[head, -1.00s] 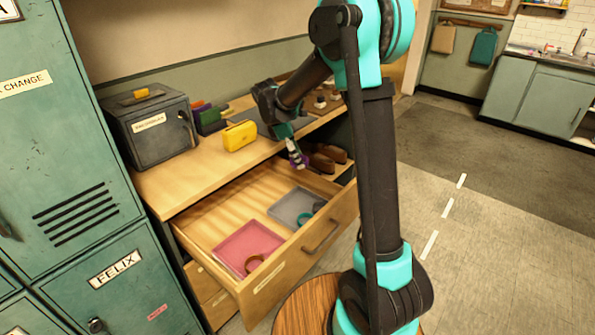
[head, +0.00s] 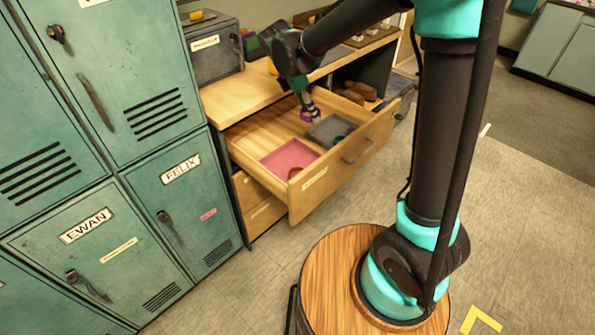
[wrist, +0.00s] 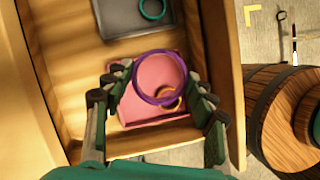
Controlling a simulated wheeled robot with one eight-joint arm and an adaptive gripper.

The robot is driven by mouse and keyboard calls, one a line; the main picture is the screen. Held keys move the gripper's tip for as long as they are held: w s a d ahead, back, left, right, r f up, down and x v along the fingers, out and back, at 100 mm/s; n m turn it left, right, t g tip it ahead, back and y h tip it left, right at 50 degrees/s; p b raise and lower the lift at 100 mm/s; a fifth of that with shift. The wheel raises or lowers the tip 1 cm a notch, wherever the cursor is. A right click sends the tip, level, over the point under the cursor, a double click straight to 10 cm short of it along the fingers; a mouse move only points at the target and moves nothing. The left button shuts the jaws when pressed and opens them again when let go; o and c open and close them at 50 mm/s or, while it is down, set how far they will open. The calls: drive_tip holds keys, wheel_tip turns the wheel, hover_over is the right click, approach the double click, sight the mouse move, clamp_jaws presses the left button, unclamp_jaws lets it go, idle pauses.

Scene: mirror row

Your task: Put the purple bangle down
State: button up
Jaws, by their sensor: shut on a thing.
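My gripper (head: 307,106) is shut on the purple bangle (head: 309,115) and holds it above the open drawer (head: 372,142). In the wrist view the purple bangle (wrist: 158,52) hangs as a ring between the fingers of my gripper (wrist: 160,94), in line with the pink tray (wrist: 139,112). The pink tray (head: 283,158) lies in the drawer's near-left part, with a brown-orange bangle (wrist: 171,104) in it. Beside it is a grey tray (head: 324,132), also in the wrist view (wrist: 126,52), with a teal bangle (wrist: 152,9).
The drawer front with its handle stands out over the floor. Green lockers (head: 180,190) stand close on the left. A wooden counter (head: 235,97) with a dark grey box (head: 210,65) is behind. Bare drawer floor (head: 268,130) shows left of the trays.

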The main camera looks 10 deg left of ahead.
sight(310, 161)
wheel_tip(310, 161, down, 20)
drive_tip(key=shift+s+r, duration=0.1)
idle(0.5)
drive_tip(key=o, duration=1)
drive_tip(key=shift+o, duration=0.2)
drive_tip(key=v, duration=1.2)
